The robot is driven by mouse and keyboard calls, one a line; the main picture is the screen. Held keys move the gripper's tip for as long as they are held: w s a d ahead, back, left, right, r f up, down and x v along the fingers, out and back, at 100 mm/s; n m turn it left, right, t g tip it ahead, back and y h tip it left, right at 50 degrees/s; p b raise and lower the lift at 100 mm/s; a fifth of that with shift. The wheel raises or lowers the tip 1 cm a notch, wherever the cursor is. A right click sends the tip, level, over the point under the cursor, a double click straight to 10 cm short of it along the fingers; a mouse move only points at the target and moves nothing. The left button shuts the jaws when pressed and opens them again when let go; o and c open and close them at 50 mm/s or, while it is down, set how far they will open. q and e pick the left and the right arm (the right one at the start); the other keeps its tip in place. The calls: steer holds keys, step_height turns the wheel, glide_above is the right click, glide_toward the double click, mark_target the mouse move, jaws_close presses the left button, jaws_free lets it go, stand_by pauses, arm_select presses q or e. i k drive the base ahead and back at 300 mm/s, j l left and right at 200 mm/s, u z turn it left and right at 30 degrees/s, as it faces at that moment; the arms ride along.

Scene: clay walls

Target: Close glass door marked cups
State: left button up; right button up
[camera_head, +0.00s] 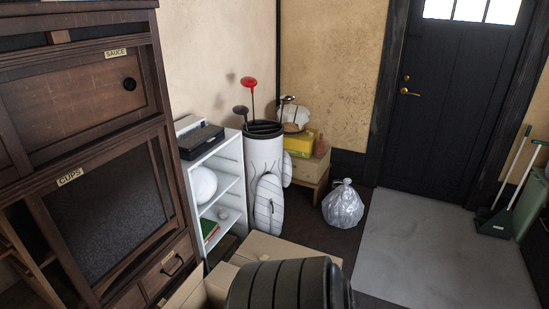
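The glass door marked CUPS (110,215) is in the lower part of the dark wooden cabinet at the left. It has a dark, textured pane in a brown wooden frame, with a paper CUPS label (70,176) at its upper left. To its left, an open gap (14,262) shows wooden slats or shelf edges; the picture's edge cuts this off. I cannot tell exactly how far the door stands open. Neither of my grippers is in view.
A SAUCE panel (80,95) is above, a drawer (168,268) below. A white shelf (225,180), golf bag (264,155) and cardboard box (270,248) stand right of the cabinet. A dark ribbed shape (285,285) fills the bottom centre. Grey floor (440,250) is clear at right.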

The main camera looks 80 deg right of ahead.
mark_target(105, 221)
steer(key=z, duration=1.5)
